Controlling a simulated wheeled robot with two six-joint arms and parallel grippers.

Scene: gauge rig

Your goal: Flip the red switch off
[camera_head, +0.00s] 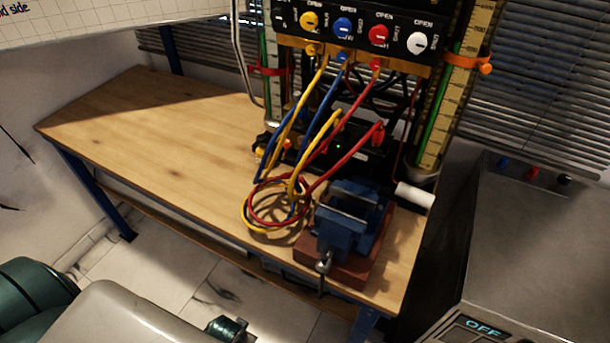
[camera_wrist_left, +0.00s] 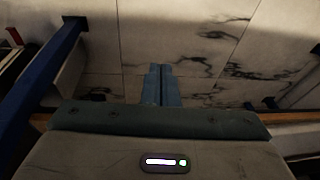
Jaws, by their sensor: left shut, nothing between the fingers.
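A red round knob (camera_head: 379,34) sits in a row on the dark manifold of the gauge rig, with "OPEN" printed above it. A small red button (camera_head: 533,173) also stands on the grey machine (camera_head: 545,235) at the right, whose display reads "OFF". I cannot tell which of the two is the red switch. My left gripper shows in the left wrist view with its fingers (camera_wrist_left: 160,84) shut and empty, above the tiled floor and apart from both. My left arm fills the lower left of the head view. My right gripper is not in view.
The wooden bench (camera_head: 140,110) is clear on its left. A blue vise (camera_head: 348,225), coiled hoses (camera_head: 272,215) and a white cylinder (camera_head: 414,195) crowd its right end. Yellow, blue and white knobs flank the red one. A blue bench leg (camera_wrist_left: 45,65) shows in the wrist view.

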